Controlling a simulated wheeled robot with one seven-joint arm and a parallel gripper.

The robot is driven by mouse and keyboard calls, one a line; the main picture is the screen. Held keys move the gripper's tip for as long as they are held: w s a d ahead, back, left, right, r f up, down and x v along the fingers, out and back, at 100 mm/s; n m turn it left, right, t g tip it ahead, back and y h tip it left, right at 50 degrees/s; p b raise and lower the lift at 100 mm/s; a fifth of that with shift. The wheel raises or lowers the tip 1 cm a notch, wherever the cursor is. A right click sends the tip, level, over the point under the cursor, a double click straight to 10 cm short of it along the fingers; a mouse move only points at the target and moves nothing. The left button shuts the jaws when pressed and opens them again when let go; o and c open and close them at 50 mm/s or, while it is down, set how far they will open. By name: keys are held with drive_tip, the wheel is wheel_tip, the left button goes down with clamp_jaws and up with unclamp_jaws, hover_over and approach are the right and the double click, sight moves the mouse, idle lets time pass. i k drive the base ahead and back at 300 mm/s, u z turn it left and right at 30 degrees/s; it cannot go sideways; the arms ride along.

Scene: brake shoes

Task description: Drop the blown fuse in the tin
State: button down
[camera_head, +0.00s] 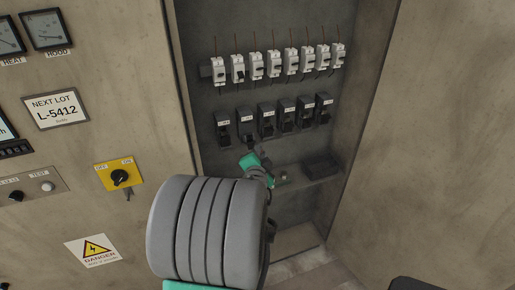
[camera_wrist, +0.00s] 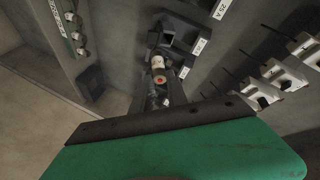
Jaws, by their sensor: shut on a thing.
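My gripper (camera_head: 251,151) is inside the cabinet, just below the row of black fuse holders. In the wrist view its fingers (camera_wrist: 158,97) are shut on a small pale cylindrical fuse (camera_wrist: 159,66) with a red-orange end. The fuse is close in front of a black fuse holder (camera_wrist: 168,38) that looks open; whether they touch I cannot tell. In the head view the fuse is too small to make out.
A row of white breakers (camera_head: 273,65) runs above the black holders (camera_head: 285,119). In the wrist view a strip with several knob-like pieces (camera_wrist: 72,28) and a dark block (camera_wrist: 92,82) are at left. Cabinet walls close in on both sides.

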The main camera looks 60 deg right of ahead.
sight(327, 172)
drive_tip(key=z, duration=2.85)
